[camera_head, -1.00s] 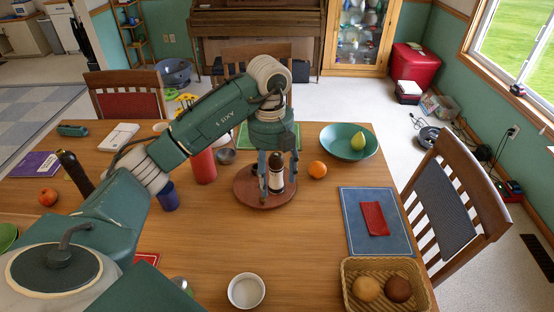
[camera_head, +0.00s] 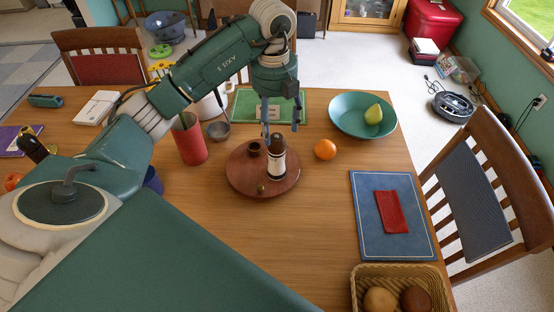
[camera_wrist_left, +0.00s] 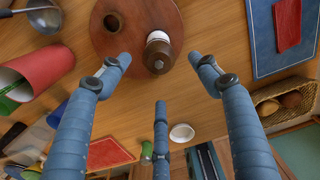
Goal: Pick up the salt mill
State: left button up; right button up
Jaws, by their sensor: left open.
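The salt mill (camera_head: 276,160), with a dark brown top, a white band and a dark lower part, stands upright on a round wooden turntable (camera_head: 240,179). My left gripper (camera_head: 281,128) is open and points down, its fingertips near the mill's top. In the left wrist view, the mill (camera_wrist_left: 158,50) shows from above beyond the open fingers of the left gripper (camera_wrist_left: 150,77), with nothing between them. I cannot tell whether a finger touches it. My right gripper is not in view.
A brown cup (camera_head: 255,148) and a small brass-topped item (camera_head: 261,189) share the turntable. A red cylinder (camera_head: 190,140) stands to its left. An orange (camera_head: 325,149) and a teal bowl (camera_head: 361,116) holding a pear lie to the right. The table in front is mostly clear.

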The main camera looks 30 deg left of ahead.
aim_at(276, 137)
pick_arm(q)
notch_tip(276, 137, down, 4)
jog(key=b, duration=0.3)
jog(key=shift+w+f+b, duration=0.1)
jog(key=shift+f+b, duration=0.15)
jog(key=shift+b, duration=0.05)
jog(key=shift+a+f+b, duration=0.1)
jog(key=shift+f+b, duration=0.25)
notch_tip(276, 137, down, 4)
jog(key=shift+f+p, duration=0.15)
jog(key=shift+p, duration=0.2)
jog(key=shift+f, duration=0.65)
notch_tip(276, 137, down, 4)
jog(key=shift+f+p, duration=0.15)
jog(key=shift+p, duration=0.65)
jog(key=shift+w+f, duration=0.1)
jog(key=shift+f, duration=0.3)
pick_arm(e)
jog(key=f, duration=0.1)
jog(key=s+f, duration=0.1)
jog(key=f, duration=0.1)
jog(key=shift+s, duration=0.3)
pick_arm(q)
jog(key=shift+c, duration=0.3)
